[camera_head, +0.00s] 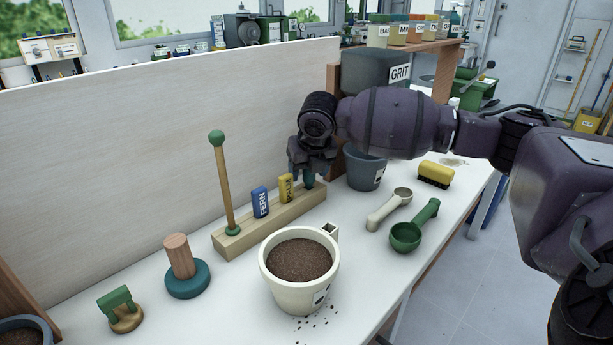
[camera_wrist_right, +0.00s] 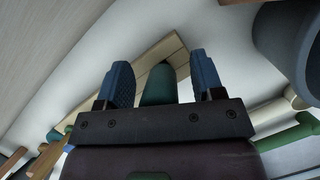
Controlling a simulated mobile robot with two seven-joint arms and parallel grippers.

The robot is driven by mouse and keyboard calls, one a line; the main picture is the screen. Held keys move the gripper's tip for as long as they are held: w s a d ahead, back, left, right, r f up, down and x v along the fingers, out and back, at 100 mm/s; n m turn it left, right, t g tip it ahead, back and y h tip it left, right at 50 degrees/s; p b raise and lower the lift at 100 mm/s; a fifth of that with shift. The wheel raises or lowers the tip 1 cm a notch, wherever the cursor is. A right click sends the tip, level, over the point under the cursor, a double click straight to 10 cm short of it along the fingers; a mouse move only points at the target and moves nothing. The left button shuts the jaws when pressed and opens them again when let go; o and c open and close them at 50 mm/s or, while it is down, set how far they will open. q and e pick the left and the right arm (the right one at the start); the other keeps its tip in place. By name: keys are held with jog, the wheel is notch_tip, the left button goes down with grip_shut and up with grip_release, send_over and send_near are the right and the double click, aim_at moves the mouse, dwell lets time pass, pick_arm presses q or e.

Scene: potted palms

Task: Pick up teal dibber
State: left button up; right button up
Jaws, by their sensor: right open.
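The teal dibber (camera_head: 309,181) stands at the right end of the wooden rack (camera_head: 262,228), mostly hidden by my right gripper (camera_head: 311,168) above it. In the right wrist view, the rounded teal dibber (camera_wrist_right: 157,86) shows between the two blue finger pads of the right gripper (camera_wrist_right: 160,72). The fingers are open on either side of it, with a gap visible on each side. My left gripper is out of view.
The rack also holds a blue FERN marker (camera_head: 261,202), a yellow PALM marker (camera_head: 286,188) and a tall green-knobbed stick (camera_head: 224,180). A grey pot (camera_head: 364,170) stands close to the right. A soil-filled cream pot (camera_head: 300,284) and scoops (camera_head: 407,236) are in front.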

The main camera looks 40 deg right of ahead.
jog(key=shift+r, duration=0.1)
jog(key=c, duration=0.9)
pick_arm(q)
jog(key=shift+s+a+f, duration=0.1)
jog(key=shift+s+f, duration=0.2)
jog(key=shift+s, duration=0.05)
pick_arm(e)
jog(key=shift+c, duration=0.3)
